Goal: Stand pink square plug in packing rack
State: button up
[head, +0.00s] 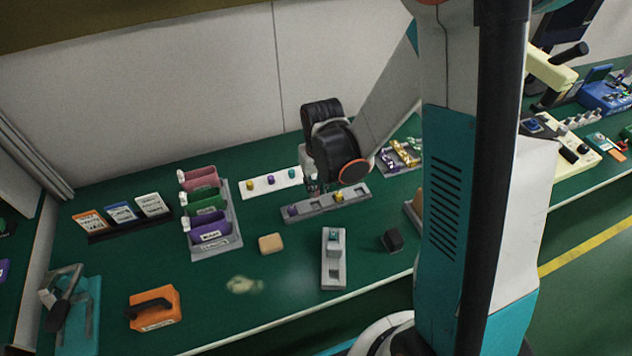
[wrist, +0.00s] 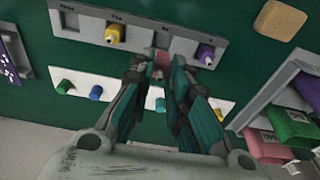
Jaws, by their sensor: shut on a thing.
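My gripper (wrist: 160,72) is shut on the pink square plug (wrist: 162,57), of which only a small part shows between the fingertips in the wrist view. The packing rack is a long grey bar (wrist: 72,20) with sockets. A yellow plug (wrist: 115,33) and a purple plug (wrist: 206,54) stand in it, and the pink plug overlaps the rack between them. I cannot tell whether it is in a socket or above it. In the head view the rack (head: 325,205) lies just below my gripper (head: 312,188), where the plug is hard to make out.
A white strip (head: 287,179) with several coloured plugs lies behind the rack. A grey holder (head: 231,240) with pink, green and purple bins stands to the left. A tan block (head: 271,243), a grey fixture (head: 334,275) and a black block (head: 392,240) are in front.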

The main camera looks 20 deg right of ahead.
jog(key=shift+f+b, duration=1.35)
jog(key=shift+f, duration=0.45)
jog(key=shift+f+b, duration=1.2)
jog(key=shift+b, duration=0.3)
dwell(0.6)
jog(key=o, duration=0.9)
jog(key=shift+r, duration=0.15)
jog(key=r, duration=0.4)
jog(key=s+r, duration=0.1)
jog(key=r, duration=0.2)
jog(key=s+r, duration=0.1)
jog(key=r, duration=0.3)
jog(key=shift+r, duration=0.35)
